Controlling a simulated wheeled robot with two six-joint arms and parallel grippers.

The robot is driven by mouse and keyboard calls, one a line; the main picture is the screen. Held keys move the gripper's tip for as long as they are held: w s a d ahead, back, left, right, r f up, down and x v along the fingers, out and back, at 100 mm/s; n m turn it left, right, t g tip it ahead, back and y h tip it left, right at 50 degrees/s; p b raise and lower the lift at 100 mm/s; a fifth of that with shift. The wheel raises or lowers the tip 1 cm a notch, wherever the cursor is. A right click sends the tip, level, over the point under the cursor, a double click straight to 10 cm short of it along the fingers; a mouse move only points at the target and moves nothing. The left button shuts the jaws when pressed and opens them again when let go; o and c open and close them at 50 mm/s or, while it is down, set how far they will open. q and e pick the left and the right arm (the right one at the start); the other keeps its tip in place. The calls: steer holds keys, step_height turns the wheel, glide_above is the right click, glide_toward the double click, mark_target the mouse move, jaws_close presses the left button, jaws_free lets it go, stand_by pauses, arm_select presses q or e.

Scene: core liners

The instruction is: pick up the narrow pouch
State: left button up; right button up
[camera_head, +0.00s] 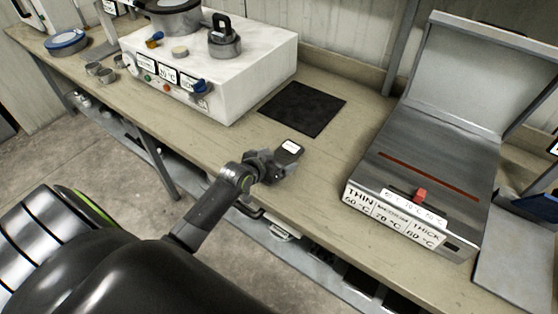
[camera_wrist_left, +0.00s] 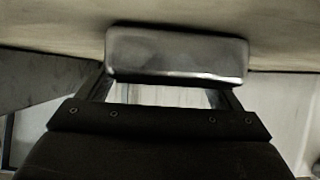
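A small dark grey pouch (camera_head: 289,150) with a white label on top is at the front edge of the bench. My left gripper (camera_head: 268,166) is right at its near-left side. In the left wrist view the pouch (camera_wrist_left: 178,55) is a smooth, shiny grey block lying across the front of my left gripper (camera_wrist_left: 165,92). The fingers stand well apart, and the pouch hides their tips. I cannot tell whether they touch it. My right gripper is not in view.
A black mat (camera_head: 302,108) lies on the bench (camera_head: 338,150) behind the pouch. A white heater box (camera_head: 235,75) stands to the left. A metal sealer (camera_head: 425,165) with an open lid stands to the right. Bare bench lies between mat and sealer.

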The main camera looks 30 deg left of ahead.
arm_select(q)
steer(key=c, duration=1)
steer(key=shift+r, duration=0.1)
